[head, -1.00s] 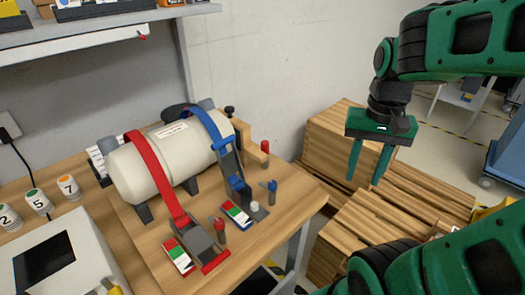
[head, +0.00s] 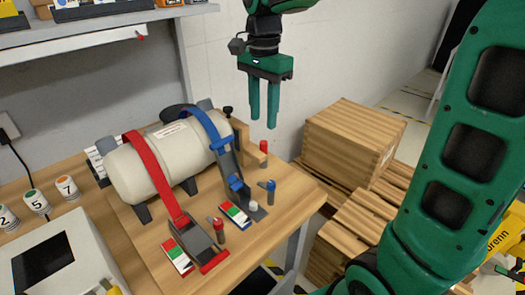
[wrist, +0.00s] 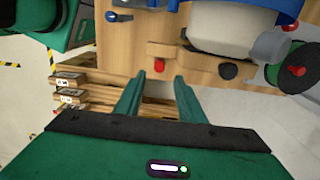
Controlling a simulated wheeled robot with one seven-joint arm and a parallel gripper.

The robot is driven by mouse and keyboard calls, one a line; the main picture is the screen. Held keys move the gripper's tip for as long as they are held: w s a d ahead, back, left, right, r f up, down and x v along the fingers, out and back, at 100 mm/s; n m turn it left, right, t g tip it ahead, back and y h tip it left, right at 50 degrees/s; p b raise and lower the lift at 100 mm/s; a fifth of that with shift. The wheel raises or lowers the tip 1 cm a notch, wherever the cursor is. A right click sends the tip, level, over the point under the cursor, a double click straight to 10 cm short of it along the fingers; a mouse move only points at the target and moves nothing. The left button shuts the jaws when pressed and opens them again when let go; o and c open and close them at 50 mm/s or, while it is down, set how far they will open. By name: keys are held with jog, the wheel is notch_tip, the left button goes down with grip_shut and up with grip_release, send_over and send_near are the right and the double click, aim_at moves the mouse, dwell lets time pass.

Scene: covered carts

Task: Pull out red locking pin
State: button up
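My gripper (head: 263,122) is open and empty, fingers pointing down, above the far right of the wooden bench. A red-topped pin (head: 263,147) stands upright at a wooden block just below the fingertips in the head view. Its red top also shows in the wrist view (wrist: 159,65), ahead of and between the fingertips, not touched. A second red-topped pin (head: 218,226) stands beside the red strap's buckle (head: 198,243), nearer the front. A blue-topped pin (head: 270,187) stands by the blue strap's buckle (head: 238,187). Which red pin is the locking pin cannot be told.
A cream tank (head: 150,175) lies under red and blue straps on the bench. A dark knob (head: 228,110) is behind the wooden block (head: 245,148). A wooden crate (head: 350,138) stands on pallets to the right. A shelf (head: 100,20) overhangs at the upper left.

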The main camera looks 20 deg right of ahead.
aim_at(264, 142)
jog(key=shift+f, duration=0.1)
jog(key=shift+f, duration=4.4)
jog(key=shift+s, duration=0.1)
jog(key=shift+c, duration=0.6)
grip_shut()
jog(key=shift+r, duration=0.15)
jog(key=shift+r, duration=2.85)
